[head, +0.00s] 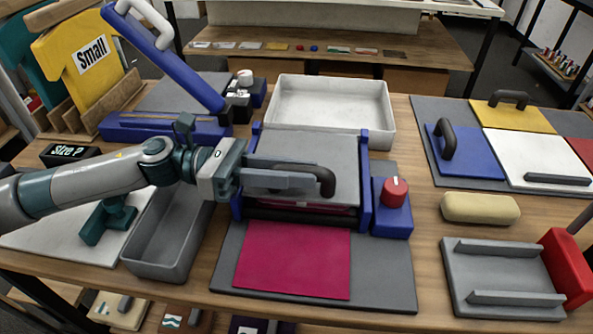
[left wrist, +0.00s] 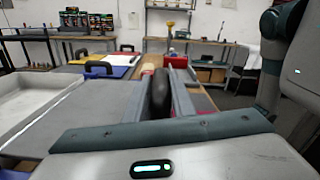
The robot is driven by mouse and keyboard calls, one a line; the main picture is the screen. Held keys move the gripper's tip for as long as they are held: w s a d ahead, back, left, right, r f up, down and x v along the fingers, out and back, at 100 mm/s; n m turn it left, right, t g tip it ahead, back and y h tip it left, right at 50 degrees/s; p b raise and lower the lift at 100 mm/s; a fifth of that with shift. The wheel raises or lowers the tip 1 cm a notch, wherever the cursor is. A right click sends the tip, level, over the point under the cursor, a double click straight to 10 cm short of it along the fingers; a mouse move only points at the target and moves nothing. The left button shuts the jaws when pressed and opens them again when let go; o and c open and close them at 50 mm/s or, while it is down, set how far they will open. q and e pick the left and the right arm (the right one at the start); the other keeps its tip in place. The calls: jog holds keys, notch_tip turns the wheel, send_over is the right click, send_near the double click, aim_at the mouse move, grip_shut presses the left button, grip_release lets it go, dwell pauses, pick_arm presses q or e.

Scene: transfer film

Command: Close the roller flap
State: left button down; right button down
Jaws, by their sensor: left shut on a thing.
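The roller flap (head: 310,152) is a grey plate between the blue side walls of the roller machine (head: 365,190). It looks nearly flat, but I cannot tell whether it is fully down. A dark gap and part of a crimson roller show below its front edge. My left gripper (head: 300,180) reaches in from the left and is shut on the flap's black handle (head: 326,180). In the left wrist view the handle (left wrist: 160,92) stands between the fingers. The fingers hide part of the flap in the head view. My right gripper is not in view.
A crimson sheet (head: 292,260) lies on the grey board before the machine. A blue box with a red knob (head: 395,192) is at its right, a white tray (head: 333,100) behind, a grey bin (head: 170,240) at left. A blue press (head: 180,75) stands back left.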

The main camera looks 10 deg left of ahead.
pick_arm(q)
jog(key=c, duration=1.6)
grip_release()
jog(key=shift+s, duration=0.15)
jog(key=shift+o, duration=0.2)
jog(key=shift+a, duration=0.1)
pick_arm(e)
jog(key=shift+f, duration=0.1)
